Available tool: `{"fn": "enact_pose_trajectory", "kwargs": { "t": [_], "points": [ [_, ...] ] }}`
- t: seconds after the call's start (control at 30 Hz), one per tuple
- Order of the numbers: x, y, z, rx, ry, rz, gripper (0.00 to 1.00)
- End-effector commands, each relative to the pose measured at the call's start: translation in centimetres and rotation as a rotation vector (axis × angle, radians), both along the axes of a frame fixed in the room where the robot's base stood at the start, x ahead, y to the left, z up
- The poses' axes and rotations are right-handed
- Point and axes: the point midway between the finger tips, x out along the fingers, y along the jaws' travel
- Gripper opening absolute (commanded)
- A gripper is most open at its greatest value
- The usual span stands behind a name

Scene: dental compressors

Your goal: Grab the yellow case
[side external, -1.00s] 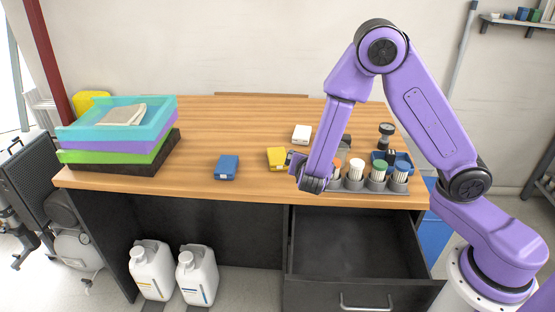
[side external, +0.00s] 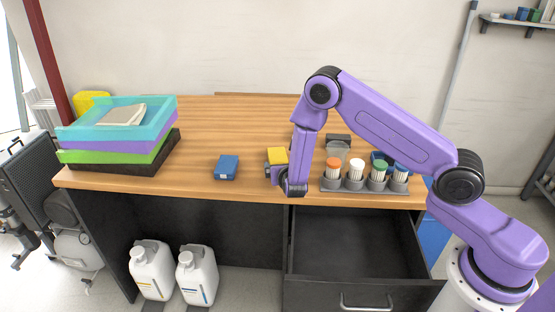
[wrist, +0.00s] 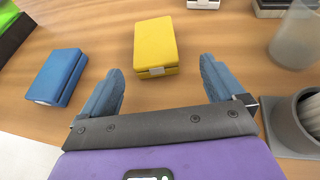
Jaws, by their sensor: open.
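The yellow case (side external: 278,155) lies on the wooden table near its front edge, left of the row of jars. In the wrist view the yellow case (wrist: 155,46) sits ahead of my gripper (wrist: 161,82), roughly centred beyond the gap between the fingers. My gripper (side external: 279,177) is at the table's front edge, just in front of the case. Its fingers are open with nothing between them. In the side external view the gripper partly covers the lower part of the case.
A blue case (side external: 227,167) lies to the left. A grey holder (side external: 345,185) with several capped jars stands close on the right. Stacked coloured trays (side external: 165,120) are at the far left. An open drawer (side external: 355,240) is below the front edge. The table's middle is clear.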

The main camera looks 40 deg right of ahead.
Motion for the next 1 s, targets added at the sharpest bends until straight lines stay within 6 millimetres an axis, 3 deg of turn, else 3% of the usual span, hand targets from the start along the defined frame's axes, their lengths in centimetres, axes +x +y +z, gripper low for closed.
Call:
{"fn": "enact_pose_trajectory", "kwargs": {
  "t": [0.37,0.7,1.0],
  "points": [
    [2.6,-1.6,-1.1,0.000,-0.001,-0.002,0.96],
    [6.2,-3.3,-1.9,0.000,-0.001,-0.002,0.96],
    [6.8,-3.6,-2.1,0.000,0.000,0.000,0.96]
  ]
}}
